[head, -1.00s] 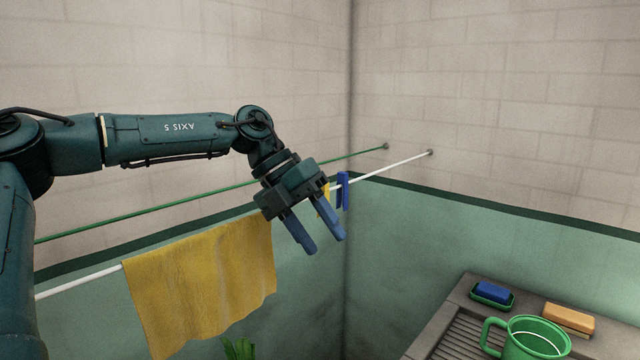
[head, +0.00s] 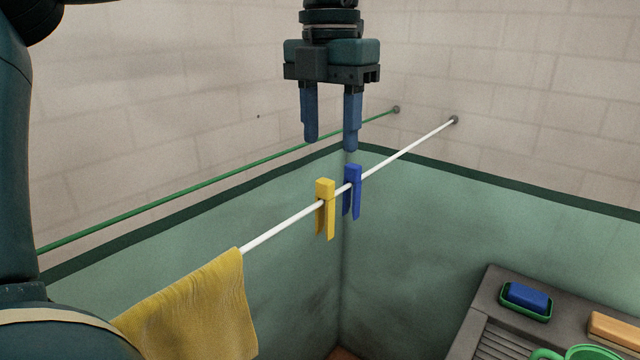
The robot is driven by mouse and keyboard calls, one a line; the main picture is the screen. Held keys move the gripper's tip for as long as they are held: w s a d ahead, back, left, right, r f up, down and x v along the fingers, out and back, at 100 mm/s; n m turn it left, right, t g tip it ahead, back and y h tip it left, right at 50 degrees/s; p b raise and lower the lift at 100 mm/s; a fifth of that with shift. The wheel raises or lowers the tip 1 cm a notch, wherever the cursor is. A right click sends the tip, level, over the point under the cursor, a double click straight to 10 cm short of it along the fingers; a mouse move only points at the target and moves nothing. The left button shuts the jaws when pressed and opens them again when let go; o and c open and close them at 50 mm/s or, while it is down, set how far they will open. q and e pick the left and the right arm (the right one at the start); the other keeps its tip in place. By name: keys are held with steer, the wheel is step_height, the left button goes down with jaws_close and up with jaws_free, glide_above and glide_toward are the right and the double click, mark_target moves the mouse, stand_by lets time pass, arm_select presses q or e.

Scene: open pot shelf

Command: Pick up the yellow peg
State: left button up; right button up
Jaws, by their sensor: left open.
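The yellow peg (head: 326,208) is clipped upright on the white line (head: 285,228), its legs hanging below the line. My left gripper (head: 331,143) points downward above the pegs in the head view. Its two blue fingers are apart with nothing between them. The fingertips appear higher in the picture than the yellow peg and do not touch it. My right gripper is not in view.
A blue peg (head: 353,192) is clipped on the white line just right of the yellow one. A yellow cloth (head: 205,308) hangs to the left. A green line (head: 210,201) runs behind. A counter (head: 480,300) with a blue soap (head: 527,296) and green mug (head: 575,353) stands at lower right.

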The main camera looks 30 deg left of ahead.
mark_target(329, 181)
arm_select(q)
steer(key=shift+w, duration=0.1)
steer(key=shift+f, duration=0.3)
step_height(329, 181, down, 6)
steer(key=shift+r, duration=0.1)
step_height(329, 181, down, 6)
steer(key=shift+a+f+b, duration=0.2)
steer(key=shift+a+b, duration=0.05)
steer(key=shift+b, duration=0.1)
jaws_close()
